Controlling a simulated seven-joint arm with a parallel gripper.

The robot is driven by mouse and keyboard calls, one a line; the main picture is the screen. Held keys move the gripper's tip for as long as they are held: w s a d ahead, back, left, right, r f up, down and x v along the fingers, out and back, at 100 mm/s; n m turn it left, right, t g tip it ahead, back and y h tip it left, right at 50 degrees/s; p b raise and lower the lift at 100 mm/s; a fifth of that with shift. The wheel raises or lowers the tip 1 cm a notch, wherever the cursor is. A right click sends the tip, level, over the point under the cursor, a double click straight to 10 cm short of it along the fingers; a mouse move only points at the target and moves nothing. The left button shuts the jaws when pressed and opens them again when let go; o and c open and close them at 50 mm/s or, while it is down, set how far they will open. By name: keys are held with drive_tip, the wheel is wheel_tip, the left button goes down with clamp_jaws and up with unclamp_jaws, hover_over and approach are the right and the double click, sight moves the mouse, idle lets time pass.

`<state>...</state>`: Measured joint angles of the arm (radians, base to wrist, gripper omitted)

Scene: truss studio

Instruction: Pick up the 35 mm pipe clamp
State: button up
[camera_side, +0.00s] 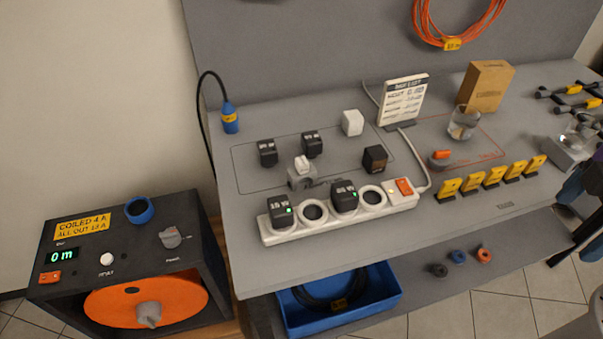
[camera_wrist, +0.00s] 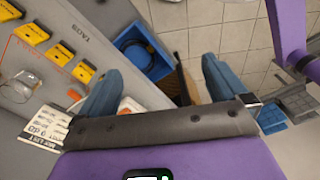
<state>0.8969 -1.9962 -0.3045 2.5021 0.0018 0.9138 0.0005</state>
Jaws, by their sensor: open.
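I cannot tell for sure which thing is the 35 mm pipe clamp. Several dark and metal fittings with yellow bands (camera_side: 571,90) lie at the back right of the bench in the side view; their size marks are unreadable. A grey metal piece (camera_side: 568,152) stands at the bench's right, in front of them. My gripper (camera_wrist: 160,64) shows two blue fingers spread apart in the wrist view, with nothing held between them. In the side view only part of my purple and blue gripper is in sight, at the right edge, beside the bench's right front.
A row of yellow tags (camera_side: 491,181) stands along the bench front, near a glass (camera_side: 464,122), a card sign (camera_side: 403,101) and a cardboard box (camera_side: 487,86). A white power strip (camera_side: 330,215) holds black plugs. A blue bin (camera_side: 385,301) sits below.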

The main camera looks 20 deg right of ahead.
drive_tip(key=c, duration=0.7)
drive_tip(key=m+g+y, duration=0.2)
drive_tip(key=m+y, duration=1.1)
drive_tip(key=m, duration=1.6)
approach(302, 169)
drive_tip(key=a+f, duration=0.3)
drive_tip(key=a, duration=0.1)
drive_tip(key=shift+w, duration=0.4)
drive_tip(key=shift+x, duration=2.65)
